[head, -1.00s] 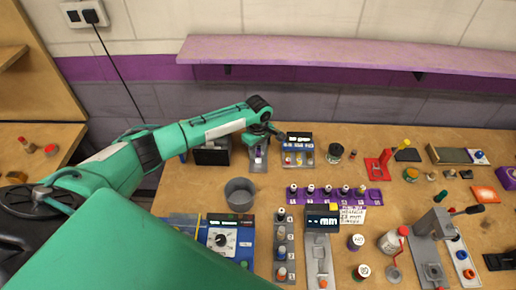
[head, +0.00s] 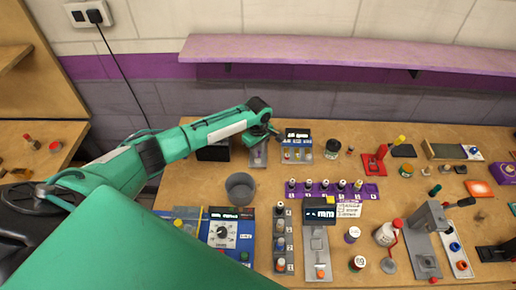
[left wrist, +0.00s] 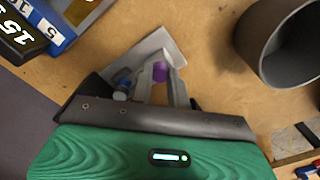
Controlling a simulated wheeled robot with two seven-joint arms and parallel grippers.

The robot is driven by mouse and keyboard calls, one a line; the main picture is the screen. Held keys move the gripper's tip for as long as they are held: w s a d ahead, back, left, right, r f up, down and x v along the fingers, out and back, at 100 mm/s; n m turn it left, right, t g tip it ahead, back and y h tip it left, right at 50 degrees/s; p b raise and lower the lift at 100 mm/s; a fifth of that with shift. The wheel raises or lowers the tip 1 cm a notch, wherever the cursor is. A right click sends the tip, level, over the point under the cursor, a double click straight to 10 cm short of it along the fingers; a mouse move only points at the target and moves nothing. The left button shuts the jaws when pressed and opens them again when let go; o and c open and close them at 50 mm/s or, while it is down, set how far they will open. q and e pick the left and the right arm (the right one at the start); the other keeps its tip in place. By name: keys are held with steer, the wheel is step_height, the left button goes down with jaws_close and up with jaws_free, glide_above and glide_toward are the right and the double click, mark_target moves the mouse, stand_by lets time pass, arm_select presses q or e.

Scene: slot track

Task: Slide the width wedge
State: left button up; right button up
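My left gripper (head: 262,140) is over a small grey plate (head: 257,158) at the back of the bench. In the left wrist view the gripper (left wrist: 161,82) has its fingers on either side of a purple knob (left wrist: 160,72) above the grey plate (left wrist: 168,45). I cannot tell whether the fingers press on the knob. A small blue-and-white piece (left wrist: 121,84) is beside the left finger. A grey track (head: 316,240) with a dark display marked mm (head: 320,210) stands at the front middle. I cannot tell which part is the width wedge. My right gripper is not in view.
A grey cup (head: 241,188) stands in front of the gripper. A purple rack (head: 333,193) and a blue dial box (head: 224,238) are nearer. A shelf (head: 350,52) hangs above the back.

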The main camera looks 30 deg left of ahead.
arm_select(q)
steer(key=o, duration=0.3)
steer(key=shift+s+f, duration=0.2)
steer(key=shift+s, duration=0.05)
steer(key=shift+o, duration=0.7)
steer(key=shift+r, duration=0.1)
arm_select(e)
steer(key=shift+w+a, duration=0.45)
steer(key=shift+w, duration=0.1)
arm_select(q)
steer(key=shift+w, duration=0.1)
